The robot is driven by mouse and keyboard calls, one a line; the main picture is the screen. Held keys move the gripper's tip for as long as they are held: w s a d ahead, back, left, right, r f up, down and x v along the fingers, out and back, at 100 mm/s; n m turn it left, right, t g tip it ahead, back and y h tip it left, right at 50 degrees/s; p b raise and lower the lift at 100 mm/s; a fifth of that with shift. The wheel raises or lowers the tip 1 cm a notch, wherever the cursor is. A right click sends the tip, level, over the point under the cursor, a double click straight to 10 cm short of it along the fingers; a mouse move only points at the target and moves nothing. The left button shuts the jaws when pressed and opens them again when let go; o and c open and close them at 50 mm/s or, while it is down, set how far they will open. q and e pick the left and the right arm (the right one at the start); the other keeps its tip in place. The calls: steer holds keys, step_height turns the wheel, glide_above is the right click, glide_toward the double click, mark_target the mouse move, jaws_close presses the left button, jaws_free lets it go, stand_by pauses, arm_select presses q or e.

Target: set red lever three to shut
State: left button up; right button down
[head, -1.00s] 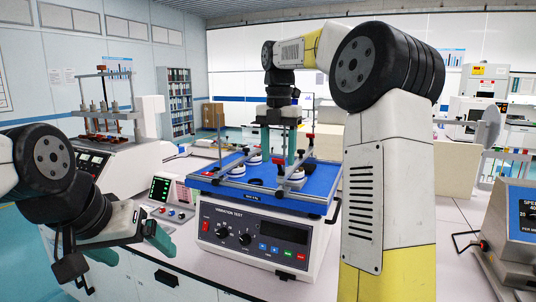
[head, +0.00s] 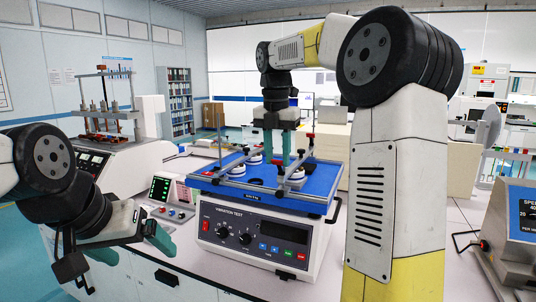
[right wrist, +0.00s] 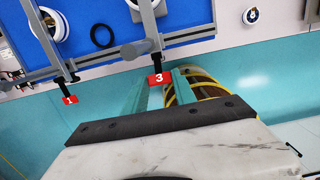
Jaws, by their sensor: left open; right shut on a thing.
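In the right wrist view, red lever three (right wrist: 159,78), a red tab marked 3 on a dark arm from a grey clamp bar, sits between the teal fingertips of my right gripper (right wrist: 163,81). In the head view my right gripper (head: 277,146) points down at the back of the blue vibration-test table (head: 320,172), its fingers shut on the lever. The lever is hard to make out there. My left gripper (head: 132,248) is open and empty at the lower left, in front of the bench.
Red lever one (right wrist: 69,100) stands left of lever three in the right wrist view. Grey clamp bars and white round fixtures (head: 296,174) crowd the blue table. A small control panel (head: 170,198) stands left of the tester, a grey metal instrument (head: 515,225) to the right.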

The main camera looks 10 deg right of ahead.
steer(key=s+a+f+t+h, duration=0.2)
steer(key=f+t+h, duration=0.3)
steer(key=t, duration=0.4)
steer(key=shift+s+a+f+h, duration=0.15)
steer(key=shift+s+h, duration=0.45)
stand_by(0.3)
steer(key=c, duration=1)
jaws_free()
steer(key=v, duration=0.7)
steer(key=shift+s, duration=0.35)
